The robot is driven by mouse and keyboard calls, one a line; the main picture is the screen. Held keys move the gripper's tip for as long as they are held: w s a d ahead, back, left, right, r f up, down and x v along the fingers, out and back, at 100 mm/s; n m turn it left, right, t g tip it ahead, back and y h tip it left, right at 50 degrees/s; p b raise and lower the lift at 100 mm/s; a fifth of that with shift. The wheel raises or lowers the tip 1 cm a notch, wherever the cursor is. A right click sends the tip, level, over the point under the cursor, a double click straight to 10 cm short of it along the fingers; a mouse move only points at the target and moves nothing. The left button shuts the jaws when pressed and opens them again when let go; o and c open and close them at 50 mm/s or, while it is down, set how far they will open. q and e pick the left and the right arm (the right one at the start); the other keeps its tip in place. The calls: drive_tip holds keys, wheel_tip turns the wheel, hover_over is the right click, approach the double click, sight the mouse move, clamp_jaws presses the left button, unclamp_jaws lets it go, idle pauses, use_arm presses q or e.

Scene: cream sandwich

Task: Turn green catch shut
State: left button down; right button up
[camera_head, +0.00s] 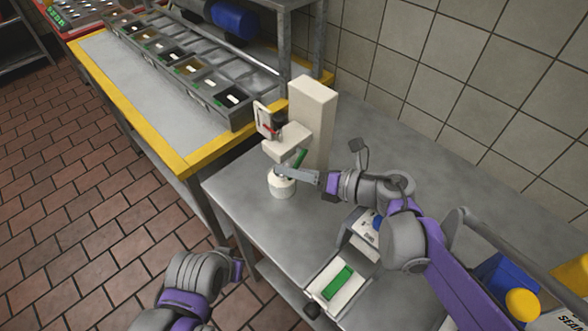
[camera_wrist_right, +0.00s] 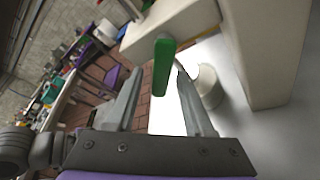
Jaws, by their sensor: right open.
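The green catch (camera_head: 300,158) is a short green lever under the head of a cream-coloured machine (camera_head: 313,110) on the steel table. In the right wrist view the catch (camera_wrist_right: 163,65) hangs down below a cream block. It lies between the tips of my right gripper (camera_wrist_right: 160,76), whose fingers are apart on either side. I cannot tell whether they touch it. In the head view my right gripper (camera_head: 284,172) reaches in from the right, just above a white round cup (camera_head: 282,186). My left gripper (camera_head: 238,267) is low at the left; its fingers are not clear.
A white device with a green bar (camera_head: 337,283) lies at the table's front edge. A yellow-edged counter (camera_head: 105,105) with a row of small bins (camera_head: 205,85) stands at the left. A tiled wall (camera_head: 440,65) closes the back. The steel table (camera_head: 240,203) is bare left of the cup.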

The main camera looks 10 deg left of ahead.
drive_tip(key=v, duration=0.7)
drive_tip(key=shift+d, duration=0.25)
drive_tip(key=shift+s, duration=0.1)
